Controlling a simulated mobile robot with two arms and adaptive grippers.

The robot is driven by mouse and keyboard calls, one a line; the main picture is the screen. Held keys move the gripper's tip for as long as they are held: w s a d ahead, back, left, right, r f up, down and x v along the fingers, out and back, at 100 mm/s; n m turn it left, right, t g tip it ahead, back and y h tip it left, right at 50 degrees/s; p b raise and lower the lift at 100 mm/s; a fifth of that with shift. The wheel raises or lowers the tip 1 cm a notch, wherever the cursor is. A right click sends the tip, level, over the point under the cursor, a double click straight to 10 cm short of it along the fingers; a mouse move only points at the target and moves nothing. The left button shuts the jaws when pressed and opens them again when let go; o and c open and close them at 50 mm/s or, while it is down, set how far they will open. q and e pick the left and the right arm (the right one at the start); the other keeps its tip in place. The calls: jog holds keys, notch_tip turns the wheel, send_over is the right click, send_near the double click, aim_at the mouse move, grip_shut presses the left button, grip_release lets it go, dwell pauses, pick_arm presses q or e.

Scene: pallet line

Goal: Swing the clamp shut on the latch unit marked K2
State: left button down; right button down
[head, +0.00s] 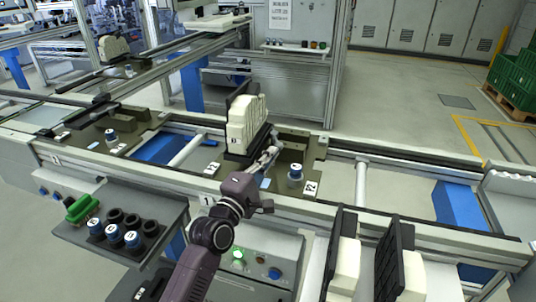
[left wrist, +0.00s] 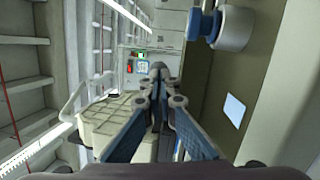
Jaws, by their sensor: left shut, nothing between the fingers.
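A cream ribbed block (head: 246,125) stands upright in a black holder (head: 240,155) on a brown plate (head: 292,140) on the line; it seems to be the cream part low left in the left wrist view (left wrist: 110,122). A small tag (head: 211,168) lies left of the holder and a larger tag (head: 311,187) lies to the right; I cannot surely read K2 on either. Which part is the clamp, and how it stands, is unclear. My left gripper (head: 268,158) is shut and empty, just right of the holder. Its closed fingertips show in the left wrist view (left wrist: 158,72).
A blue and white cylinder (head: 295,172) stands on the plate, right of my left gripper. A grey tray (head: 125,215) with blue-capped pieces and a green-handled item is at front left. Black plates with cream blocks (head: 345,265) stand at front right.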

pick_arm(q)
jog(key=shift+d+p, duration=0.6)
jog(key=shift+d, duration=0.6)
jog(key=shift+w+d, duration=0.15)
jog(key=shift+d, duration=0.7)
